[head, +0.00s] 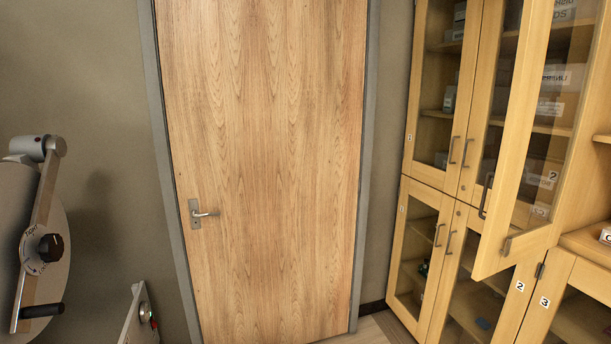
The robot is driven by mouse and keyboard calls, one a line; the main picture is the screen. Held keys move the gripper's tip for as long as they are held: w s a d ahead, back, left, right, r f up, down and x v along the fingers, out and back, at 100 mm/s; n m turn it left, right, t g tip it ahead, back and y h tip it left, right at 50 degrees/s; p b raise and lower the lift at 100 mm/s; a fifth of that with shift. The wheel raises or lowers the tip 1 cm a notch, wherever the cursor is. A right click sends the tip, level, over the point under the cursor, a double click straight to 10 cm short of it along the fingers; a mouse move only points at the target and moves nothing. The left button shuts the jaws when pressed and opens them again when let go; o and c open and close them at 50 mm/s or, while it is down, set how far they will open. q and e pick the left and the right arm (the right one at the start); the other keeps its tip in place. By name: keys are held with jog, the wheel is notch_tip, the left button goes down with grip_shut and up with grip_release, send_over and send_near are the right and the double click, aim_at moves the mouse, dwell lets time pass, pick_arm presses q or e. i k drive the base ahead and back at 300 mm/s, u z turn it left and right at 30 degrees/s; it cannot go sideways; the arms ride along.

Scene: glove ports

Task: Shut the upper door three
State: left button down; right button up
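A tall light-wood cabinet with glass doors stands at the right of the head view. One upper door (512,160) is swung open toward me, its free edge to the left and its glass seen at a steep angle; I take it for upper door three, but no number 3 is readable on it. A dark handle (485,195) is at its free edge. The open compartment (600,140) shows to its right, cut off by the picture's edge. Upper door one (410,90) is shut. Upper door two is partly hidden behind the open door. Neither gripper is in view.
Below, the lower cabinet doors, including one labelled 3 (545,302), look shut. A closed wooden room door (270,150) with a lever handle (205,213) fills the middle. Grey equipment with a dial and crank (45,240) stands at the left.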

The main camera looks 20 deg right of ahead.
aim_at(537, 17)
jog(key=z, duration=0.3)
jog(key=i, duration=1.7)
jog(key=z, duration=1.55)
jog(key=i, duration=0.9)
jog(key=z, duration=1.6)
jog(key=i, duration=0.85)
jog(key=z, duration=0.3)
jog(key=k, duration=0.55)
jog(key=z, duration=2.55)
jog(key=k, duration=1.1)
jog(key=u, duration=0.05)
